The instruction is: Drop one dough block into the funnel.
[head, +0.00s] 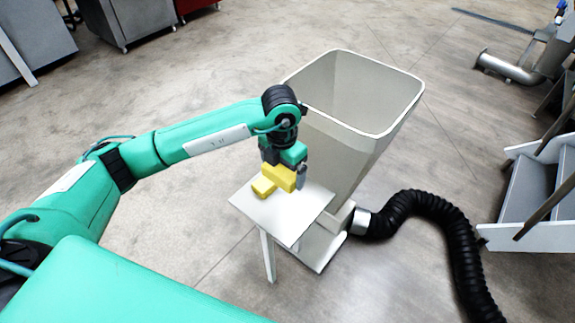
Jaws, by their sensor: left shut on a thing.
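The funnel (352,85) is a large grey-white open-topped hopper standing right of and behind a small white table (300,213). Yellow dough blocks are at this table. My left gripper (285,172) points down over the table and is shut on one dough block (283,177). Another dough block (262,187) shows just left of and below it, on the table top. I cannot tell whether the held block is clear of the table or of the other block. The gripper's fingers partly hide the held block. My right gripper is not in view.
The funnel's rim rises close behind my left wrist, above the table's height. A black corrugated hose (440,210) runs from the funnel's base to the right. Metal steps (530,195) stand at the right edge. The floor left of the table is clear.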

